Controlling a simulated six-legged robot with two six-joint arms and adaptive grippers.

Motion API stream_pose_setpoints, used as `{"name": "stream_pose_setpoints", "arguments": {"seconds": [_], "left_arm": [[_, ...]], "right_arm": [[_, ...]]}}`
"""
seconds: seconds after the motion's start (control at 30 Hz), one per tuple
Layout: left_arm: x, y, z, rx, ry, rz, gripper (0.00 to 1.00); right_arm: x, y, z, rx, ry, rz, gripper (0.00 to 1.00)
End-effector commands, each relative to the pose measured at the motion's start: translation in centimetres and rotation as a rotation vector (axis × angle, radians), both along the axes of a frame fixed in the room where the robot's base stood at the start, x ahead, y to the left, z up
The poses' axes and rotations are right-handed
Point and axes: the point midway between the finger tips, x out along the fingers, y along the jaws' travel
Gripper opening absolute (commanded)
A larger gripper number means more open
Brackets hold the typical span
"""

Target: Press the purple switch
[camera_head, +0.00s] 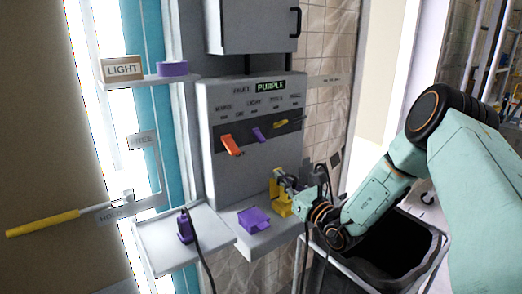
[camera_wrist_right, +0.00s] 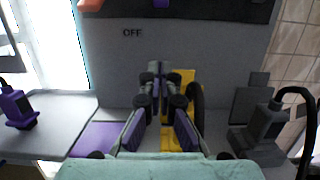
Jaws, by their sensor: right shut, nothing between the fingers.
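The purple switch (camera_head: 259,135) is a small lever on the sloped dark strip of the grey panel (camera_head: 222,171), between an orange lever (camera_head: 230,145) and a yellow lever (camera_head: 281,124). The panel's display (camera_head: 270,86) reads PURPLE in green. My right gripper (camera_head: 278,180) is below and right of the purple switch, apart from it, in front of the panel's lower face. In the right wrist view its fingers (camera_wrist_right: 157,72) are together and empty, overlapping a yellow block behind. My left gripper is not in view.
A purple plug (camera_head: 185,228) with a black cable stands on the left tray (camera_head: 160,252). A dark bin (camera_head: 405,268) is below my right arm. A grey cabinet (camera_head: 250,25) hangs above.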

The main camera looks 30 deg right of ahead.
Motion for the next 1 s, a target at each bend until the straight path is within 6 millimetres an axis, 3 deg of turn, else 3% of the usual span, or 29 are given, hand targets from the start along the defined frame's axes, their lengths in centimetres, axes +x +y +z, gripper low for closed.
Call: {"name": "stream_pose_setpoints", "arguments": {"seconds": [0.57,1.0], "left_arm": [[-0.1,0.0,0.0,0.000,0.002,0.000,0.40],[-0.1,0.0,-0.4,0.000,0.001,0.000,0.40]], "right_arm": [[0.0,0.0,0.1,-0.001,0.000,0.001,0.00],[7.1,0.7,1.3,-0.004,-0.001,0.002,0.00]]}}
